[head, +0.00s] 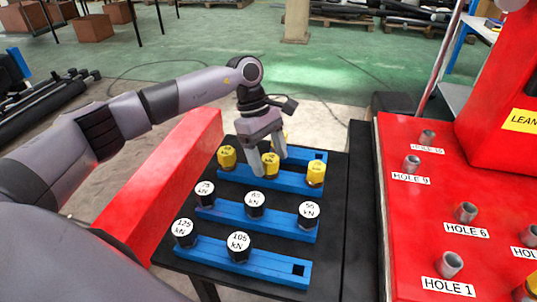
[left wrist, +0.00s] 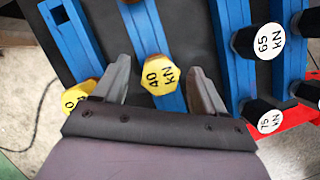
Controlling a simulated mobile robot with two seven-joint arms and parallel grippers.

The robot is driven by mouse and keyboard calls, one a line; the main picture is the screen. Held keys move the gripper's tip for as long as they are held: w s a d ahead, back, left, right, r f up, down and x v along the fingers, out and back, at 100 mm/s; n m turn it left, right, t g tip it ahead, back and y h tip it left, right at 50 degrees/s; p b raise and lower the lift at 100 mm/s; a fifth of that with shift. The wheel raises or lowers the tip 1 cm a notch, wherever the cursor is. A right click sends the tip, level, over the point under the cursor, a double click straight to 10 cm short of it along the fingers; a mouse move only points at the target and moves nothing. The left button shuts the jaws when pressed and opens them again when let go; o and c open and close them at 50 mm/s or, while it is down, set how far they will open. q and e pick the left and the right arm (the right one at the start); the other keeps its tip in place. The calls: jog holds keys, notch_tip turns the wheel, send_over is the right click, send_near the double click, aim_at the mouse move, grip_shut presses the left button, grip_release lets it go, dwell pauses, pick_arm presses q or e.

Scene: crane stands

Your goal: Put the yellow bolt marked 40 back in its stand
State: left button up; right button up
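The yellow bolt marked 40 (left wrist: 158,76) shows in the left wrist view over a blue bar stand (left wrist: 144,27), between the two fingers of my left gripper (left wrist: 160,66). The fingers are apart, with a visible gap on each side of its head. In the head view the same yellow bolt (head: 271,160) is in the middle of a row on the blue stand (head: 240,175), with my left gripper (head: 267,158) reaching down around it. The bolt's lower part is hidden, so I cannot tell how deep it sits. My right gripper is not in view.
Other yellow bolts stand close by at left (head: 227,158) and right (head: 316,173), with one partly behind the gripper. The front stand has an empty hole (head: 298,269). A red table (head: 410,230) is at right.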

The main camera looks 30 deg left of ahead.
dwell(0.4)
pick_arm(q)
jog(key=shift+p+v, duration=1.3)
jog(key=shift+v, duration=1.2)
jog(key=v, duration=0.7)
jog(key=shift+s, duration=0.1)
